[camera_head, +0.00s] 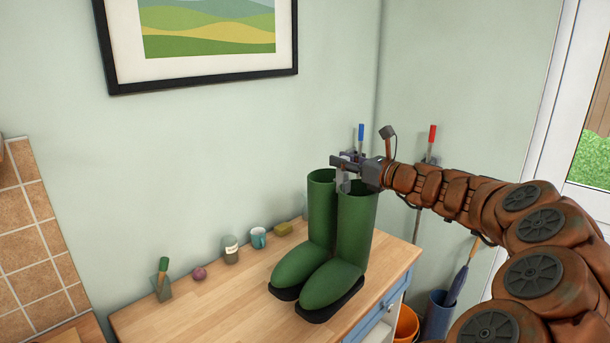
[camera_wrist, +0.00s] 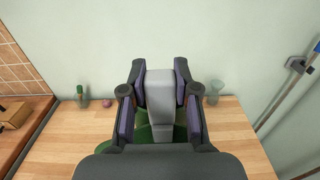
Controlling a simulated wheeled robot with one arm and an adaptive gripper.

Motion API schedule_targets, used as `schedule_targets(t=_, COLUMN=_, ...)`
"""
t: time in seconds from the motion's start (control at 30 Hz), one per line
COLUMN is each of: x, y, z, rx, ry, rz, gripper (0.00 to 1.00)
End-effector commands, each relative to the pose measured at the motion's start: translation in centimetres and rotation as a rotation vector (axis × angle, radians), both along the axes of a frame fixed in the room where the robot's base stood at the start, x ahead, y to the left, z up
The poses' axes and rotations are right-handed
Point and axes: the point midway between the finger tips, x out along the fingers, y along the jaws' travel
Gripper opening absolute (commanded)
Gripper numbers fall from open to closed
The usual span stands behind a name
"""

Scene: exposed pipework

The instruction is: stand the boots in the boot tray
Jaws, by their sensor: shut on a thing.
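A pair of green boots (camera_head: 340,245) with dark soles stands upright, side by side, on the wooden counter top, toes toward the lower left. My gripper (camera_head: 345,166) is at the top of the boots, reaching in from the right. Only a little green of the boots (camera_wrist: 143,134) shows below the fingers there. I cannot tell whether the soles press fully on the counter. No boot tray can be made out in either view.
The wooden counter (camera_head: 215,305) holds a green-handled item (camera_head: 162,280), an onion (camera_head: 199,273), a jar (camera_head: 231,250), a teal mug (camera_head: 258,238) and a yellow sponge (camera_head: 284,229) along the wall. An orange bucket (camera_head: 406,325) and a blue umbrella stand (camera_head: 437,312) are at right.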

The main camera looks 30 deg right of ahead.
Motion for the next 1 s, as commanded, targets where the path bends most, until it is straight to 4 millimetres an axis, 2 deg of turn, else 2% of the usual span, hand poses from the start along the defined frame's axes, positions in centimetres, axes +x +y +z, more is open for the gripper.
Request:
schedule_targets(t=0.1, x=2.2, y=0.4, z=0.0, rx=0.004, ry=0.001, rz=0.003, gripper=0.00)
schedule_targets(t=0.6, x=10.8, y=1.6, z=-0.8, rx=0.003, ry=0.001, rz=0.002, gripper=0.00)
schedule_targets(t=0.8, x=12.5, y=1.7, z=-1.1, rx=0.001, ry=0.000, rz=0.000, gripper=0.00)
schedule_targets(t=1.0, x=12.8, y=1.7, z=-1.6, rx=0.004, ry=-0.001, rz=-0.001, gripper=0.00)
